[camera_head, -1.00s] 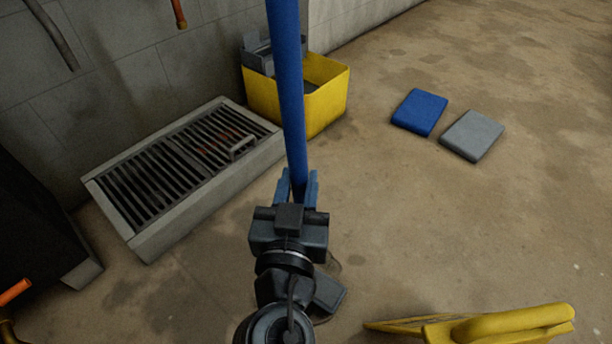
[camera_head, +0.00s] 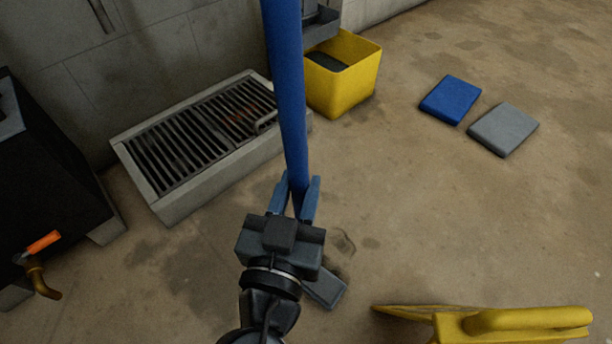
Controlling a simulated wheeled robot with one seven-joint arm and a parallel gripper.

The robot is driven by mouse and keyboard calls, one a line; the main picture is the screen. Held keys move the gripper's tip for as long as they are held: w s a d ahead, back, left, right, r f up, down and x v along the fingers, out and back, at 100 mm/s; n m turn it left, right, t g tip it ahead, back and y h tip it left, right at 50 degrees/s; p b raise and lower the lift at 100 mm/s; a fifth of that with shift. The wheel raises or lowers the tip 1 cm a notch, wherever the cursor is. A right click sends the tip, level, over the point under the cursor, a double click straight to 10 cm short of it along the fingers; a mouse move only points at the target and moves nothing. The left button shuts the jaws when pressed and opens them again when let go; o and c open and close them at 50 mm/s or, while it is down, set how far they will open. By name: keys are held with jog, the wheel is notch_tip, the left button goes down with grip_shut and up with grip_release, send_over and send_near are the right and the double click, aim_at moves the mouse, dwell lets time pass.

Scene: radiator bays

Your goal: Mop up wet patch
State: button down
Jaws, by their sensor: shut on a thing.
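My gripper (camera_head: 298,196) is shut on a blue pole (camera_head: 287,90), which stands nearly upright and runs out of the top of the view. A grey flat piece (camera_head: 327,289) shows on the floor beside my wrist; it may be the mop's foot, but my arm hides the link. Dark damp-looking patches mark the floor, one (camera_head: 343,242) just right of my gripper and another (camera_head: 190,279) to its left. I cannot tell which is the wet patch. A yellow bucket (camera_head: 343,88) with a grey wringer (camera_head: 321,27) stands at the wall.
A grated drain box (camera_head: 187,208) stands left of the pole. A black unit (camera_head: 45,185) with an orange-handled tap (camera_head: 42,243) is at far left. Blue (camera_head: 450,98) and grey (camera_head: 503,130) pads lie at right. A yellow object (camera_head: 500,322) lies at front right. The middle right floor is clear.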

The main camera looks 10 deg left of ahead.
jog(key=shift+s+a, duration=2.05)
jog(key=shift+s, duration=1.9)
jog(key=shift+w+d+r, duration=0.1)
jog(key=shift+w+d, duration=0.2)
jog(key=shift+w, duration=0.4)
jog(key=shift+w+d, duration=0.25)
jog(key=shift+w, duration=0.4)
jog(key=shift+w+d+r, duration=0.1)
jog(key=shift+w+d, duration=0.2)
jog(key=shift+w, duration=0.55)
jog(key=w+d, duration=0.6)
jog(key=w, duration=0.5)
jog(key=w+d, duration=0.6)
jog(key=w, duration=0.5)
jog(key=shift+w+f, duration=0.25)
jog(key=shift+w, duration=0.05)
jog(key=w+d, duration=0.5)
jog(key=w, duration=0.1)
jog(key=shift+w+d+f, duration=0.2)
